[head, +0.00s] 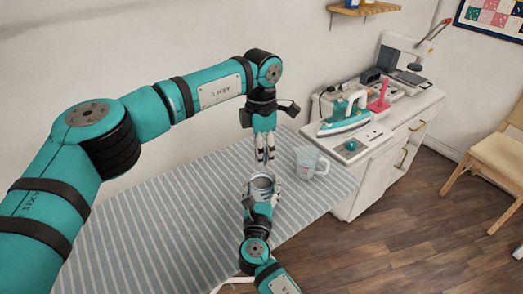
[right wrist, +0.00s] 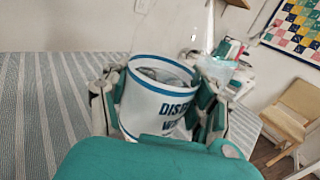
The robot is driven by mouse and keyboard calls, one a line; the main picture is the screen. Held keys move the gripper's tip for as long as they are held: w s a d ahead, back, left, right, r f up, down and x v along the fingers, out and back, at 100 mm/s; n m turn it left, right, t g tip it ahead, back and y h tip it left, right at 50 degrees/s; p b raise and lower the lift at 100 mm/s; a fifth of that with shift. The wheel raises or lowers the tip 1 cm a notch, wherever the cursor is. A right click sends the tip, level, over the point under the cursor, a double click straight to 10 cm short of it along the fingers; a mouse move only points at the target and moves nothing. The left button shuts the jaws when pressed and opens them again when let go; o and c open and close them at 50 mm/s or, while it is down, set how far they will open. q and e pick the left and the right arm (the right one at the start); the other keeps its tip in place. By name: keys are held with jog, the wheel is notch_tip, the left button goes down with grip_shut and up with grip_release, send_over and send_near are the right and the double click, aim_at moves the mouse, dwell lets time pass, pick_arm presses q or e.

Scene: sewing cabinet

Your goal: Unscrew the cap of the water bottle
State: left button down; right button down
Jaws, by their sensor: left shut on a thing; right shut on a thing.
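The water bottle (head: 262,184) stands near the right end of the striped table, with a white label band ringed in blue. In the right wrist view the bottle (right wrist: 158,108) shows lettering on its label, and its clear upper part is hard to make out. My right gripper (head: 260,192) is shut around the bottle's label, with fingers on both sides. My left gripper (head: 264,158) points straight down above the bottle, its fingertips close together on the cap. The cap is mostly hidden between those fingers. I cannot tell whether it still touches the bottle's neck.
A clear measuring jug (head: 308,163) stands on the table just right of the bottle. Beyond it a white cabinet (head: 385,150) carries an iron (head: 345,117) and other items. The striped table (head: 160,225) is clear on the left. A wooden chair (head: 498,158) stands at far right.

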pick_arm(q)
jog(key=n, duration=0.7)
jog(key=shift+n, duration=0.4)
jog(key=n, duration=1.4)
jog(key=shift+n, duration=0.3)
jog(key=n, duration=0.4)
jog(key=shift+r+n, duration=0.1)
jog(key=shift+n, duration=0.2)
jog(key=n, duration=0.4)
jog(key=shift+r, duration=0.15)
jog(key=shift+r, duration=0.95)
